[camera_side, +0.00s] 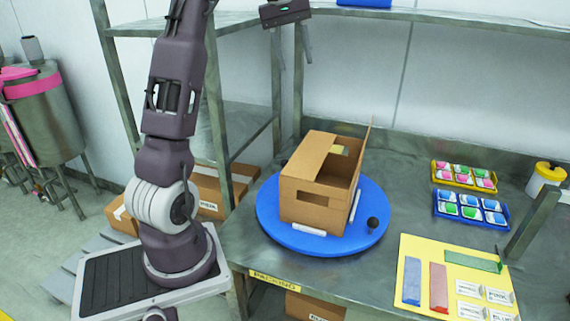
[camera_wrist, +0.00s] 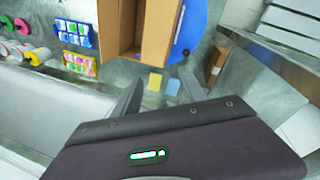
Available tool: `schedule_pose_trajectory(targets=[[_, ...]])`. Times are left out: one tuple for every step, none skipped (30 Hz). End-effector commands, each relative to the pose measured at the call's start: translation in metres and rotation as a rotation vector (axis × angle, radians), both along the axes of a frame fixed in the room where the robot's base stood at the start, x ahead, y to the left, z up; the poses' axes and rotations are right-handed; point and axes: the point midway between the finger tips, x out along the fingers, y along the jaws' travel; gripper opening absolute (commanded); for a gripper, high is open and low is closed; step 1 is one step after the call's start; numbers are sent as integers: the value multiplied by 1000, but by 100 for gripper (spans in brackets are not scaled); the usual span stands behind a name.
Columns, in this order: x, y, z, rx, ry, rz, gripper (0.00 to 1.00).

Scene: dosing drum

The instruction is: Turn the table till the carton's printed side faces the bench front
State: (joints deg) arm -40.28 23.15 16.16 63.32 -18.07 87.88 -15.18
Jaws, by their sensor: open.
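A brown open carton (camera_side: 312,205) stands on a round blue turntable (camera_side: 270,222) on the metal bench. The face toward the side camera has a slot and no clear print; I cannot tell where the printed side is. One flap stands up at its right. A black knob (camera_side: 373,223) sits on the turntable's right rim. White bars (camera_side: 309,229) lie along the carton's base. My gripper (camera_side: 292,60) is open and empty, high above and behind the carton. The wrist view shows its fingers (camera_wrist: 160,90), with the carton (camera_wrist: 155,32) and blue turntable (camera_wrist: 190,22) beyond.
A yellow tray (camera_side: 464,176) and a blue tray (camera_side: 470,210) with several coloured packs stand right of the turntable. A yellow board (camera_side: 425,255) with coloured strips lies at front right. A shelf (camera_side: 440,14) and metal posts (camera_side: 298,90) rise behind the turntable.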

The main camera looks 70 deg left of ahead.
Motion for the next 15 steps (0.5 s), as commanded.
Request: schedule_pose_trajectory(targets=[[-1,18,-8,-10,13,36,50],[-2,27,-13,-16,19,57,50],[-3,40,-18,-23,27,85,50],[-4,48,-23,-29,33,105,50],[-5,57,-28,-35,40,124,50],[-8,68,-34,-42,48,148,50],[-10,76,-39,-48,55,166,50],[-9,72,-43,-49,51,160,50],[-8,70,-51,-50,51,157,50],[-8,70,-56,-50,50,158,50],[-8,69,-62,-48,51,157,50],[-8,69,-71,-49,51,156,50],[-8,69,-79,-50,52,155,50],[-8,69,-87,-50,52,156,50],[-9,69,-100,-51,52,155,50]])
